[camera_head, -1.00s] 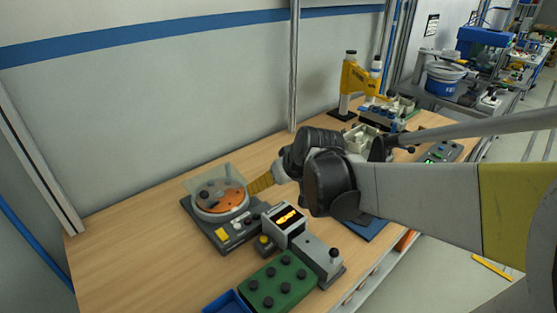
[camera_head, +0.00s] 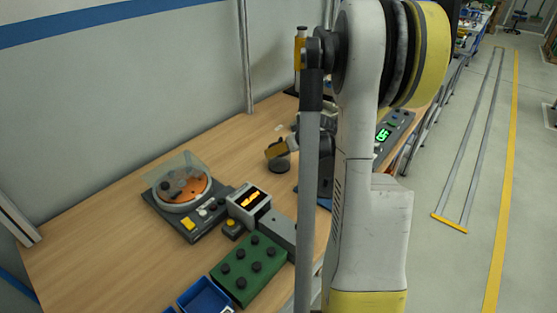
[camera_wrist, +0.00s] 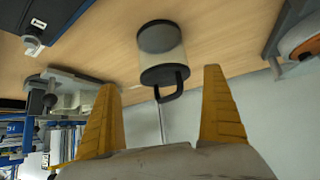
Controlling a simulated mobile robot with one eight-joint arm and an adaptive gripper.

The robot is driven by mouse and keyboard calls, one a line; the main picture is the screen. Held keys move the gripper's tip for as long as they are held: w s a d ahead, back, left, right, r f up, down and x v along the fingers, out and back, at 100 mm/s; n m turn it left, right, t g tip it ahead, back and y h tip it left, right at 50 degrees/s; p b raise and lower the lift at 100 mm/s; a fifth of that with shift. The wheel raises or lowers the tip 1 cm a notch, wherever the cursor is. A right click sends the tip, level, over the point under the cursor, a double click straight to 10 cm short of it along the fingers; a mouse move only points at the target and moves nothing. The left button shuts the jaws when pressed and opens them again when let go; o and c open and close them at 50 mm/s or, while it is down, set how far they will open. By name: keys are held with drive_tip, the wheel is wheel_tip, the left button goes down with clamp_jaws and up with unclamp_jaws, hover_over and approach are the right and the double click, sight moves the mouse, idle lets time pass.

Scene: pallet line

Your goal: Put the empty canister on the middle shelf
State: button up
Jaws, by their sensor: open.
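The canister (camera_wrist: 162,40) shows in the wrist view. It has a clear body that looks empty, black ends and a black handle, and it stands on the wooden bench; the picture is upside down. My gripper (camera_wrist: 160,78) is open, its two yellow fingers spread to either side of the handle with gaps, not touching it. I cannot make out the middle shelf in either current view.
A turntable device (camera_head: 182,190) with a clear lid, a small display unit (camera_head: 250,203), a green block with black knobs (camera_head: 250,266) and a blue bin (camera_head: 207,297) stand along the bench. A panel with green digits (camera_head: 384,133) is behind my arm. The bench's left part is clear.

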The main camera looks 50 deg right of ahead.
drive_tip(key=x, duration=0.1)
drive_tip(key=b+x, duration=0.1)
drive_tip(key=x, duration=0.1)
drive_tip(key=b+x, duration=0.1)
drive_tip(key=x, duration=0.1)
drive_tip(key=shift+w+a, duration=0.15)
drive_tip(key=shift+a, duration=0.2)
drive_tip(key=c, duration=1.3)
drive_tip(key=shift+c, duration=0.7)
drive_tip(key=shift+r, duration=0.15)
